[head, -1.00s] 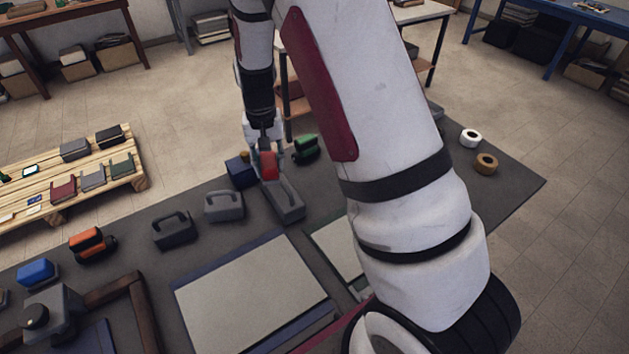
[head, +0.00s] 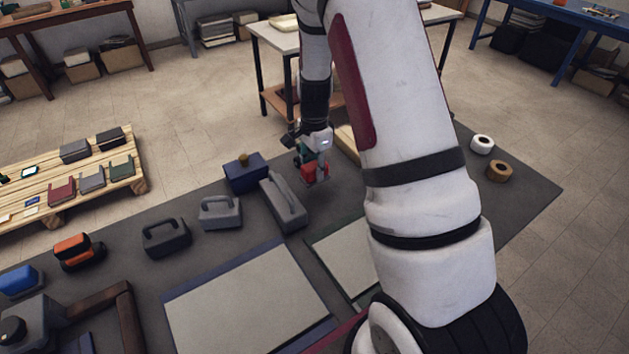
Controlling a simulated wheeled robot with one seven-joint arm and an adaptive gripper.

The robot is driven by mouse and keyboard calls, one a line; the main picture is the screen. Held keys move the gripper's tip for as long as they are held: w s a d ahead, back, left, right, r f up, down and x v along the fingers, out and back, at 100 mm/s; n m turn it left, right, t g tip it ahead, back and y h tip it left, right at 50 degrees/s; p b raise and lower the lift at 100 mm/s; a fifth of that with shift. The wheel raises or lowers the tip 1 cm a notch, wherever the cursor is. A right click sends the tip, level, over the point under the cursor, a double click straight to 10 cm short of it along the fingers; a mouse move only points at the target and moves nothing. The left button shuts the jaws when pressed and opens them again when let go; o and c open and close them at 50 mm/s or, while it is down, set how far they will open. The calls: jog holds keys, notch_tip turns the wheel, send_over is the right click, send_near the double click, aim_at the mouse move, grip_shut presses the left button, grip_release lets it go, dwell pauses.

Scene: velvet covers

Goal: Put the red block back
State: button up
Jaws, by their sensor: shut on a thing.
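My gripper (head: 316,165) is shut on the red block (head: 311,174), right of the long grey box with a handle (head: 284,203). The block is partly covered by the fingers. A bit of green (head: 300,150) shows just behind and left of the gripper, mostly hidden. I cannot tell whether the red block touches anything below it.
A blue box with a yellow knob (head: 245,175) stands to the left, with smaller grey (head: 220,212) and dark (head: 166,238) handled boxes nearer. Pale panels (head: 250,300) lie in front. Tape rolls (head: 499,171) are at right. My arm hides part of the mat.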

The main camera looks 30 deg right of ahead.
aim_at(314, 180)
jog(key=shift+f, duration=2.25)
jog(key=shift+f, duration=0.1)
jog(key=o, duration=1.2)
